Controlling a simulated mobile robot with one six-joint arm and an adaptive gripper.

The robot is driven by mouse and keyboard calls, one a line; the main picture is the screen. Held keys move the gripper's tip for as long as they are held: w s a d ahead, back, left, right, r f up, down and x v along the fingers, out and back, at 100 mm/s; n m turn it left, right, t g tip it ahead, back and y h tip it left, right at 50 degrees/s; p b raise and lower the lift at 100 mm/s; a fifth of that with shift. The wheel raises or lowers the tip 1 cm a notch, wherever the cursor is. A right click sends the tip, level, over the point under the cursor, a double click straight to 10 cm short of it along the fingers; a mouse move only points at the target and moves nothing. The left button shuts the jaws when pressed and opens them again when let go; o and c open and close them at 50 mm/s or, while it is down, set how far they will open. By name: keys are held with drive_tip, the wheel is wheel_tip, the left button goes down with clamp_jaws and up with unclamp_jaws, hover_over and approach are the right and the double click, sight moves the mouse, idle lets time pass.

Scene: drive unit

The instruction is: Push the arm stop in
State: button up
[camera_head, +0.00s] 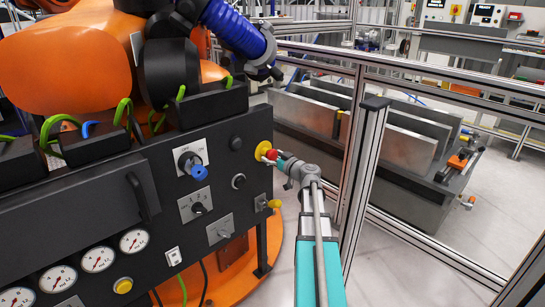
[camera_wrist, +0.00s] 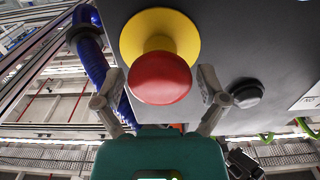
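The arm stop is a red mushroom button (camera_wrist: 160,78) on a round yellow base (camera_wrist: 184,30), mounted on the dark control panel. In the head view the red button (camera_head: 271,155) sits near the panel's right edge, with its yellow base (camera_head: 261,150) behind it. My gripper (camera_wrist: 160,97) is open, with one finger on each side of the red button in the wrist view. In the head view my gripper (camera_head: 280,163) is right at the button. I cannot tell whether a fingertip or the palm touches it.
The control panel (camera_head: 105,205) also holds a blue rotary switch (camera_head: 197,171), a black knob (camera_wrist: 247,93), a yellow-tipped lever (camera_head: 273,204) and several gauges. An orange robot (camera_head: 60,65) stands behind it. A metal fence post (camera_head: 362,165) rises close to the right of my arm.

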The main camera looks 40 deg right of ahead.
drive_tip(key=c, duration=0.9)
drive_tip(key=shift+o, duration=0.2)
drive_tip(key=shift+w, duration=0.8)
drive_tip(key=o, duration=1.2)
drive_tip(key=shift+s, duration=0.1)
drive_tip(key=s, duration=1.1)
drive_tip(key=shift+s+d, duration=0.4)
drive_tip(key=shift+d, duration=0.05)
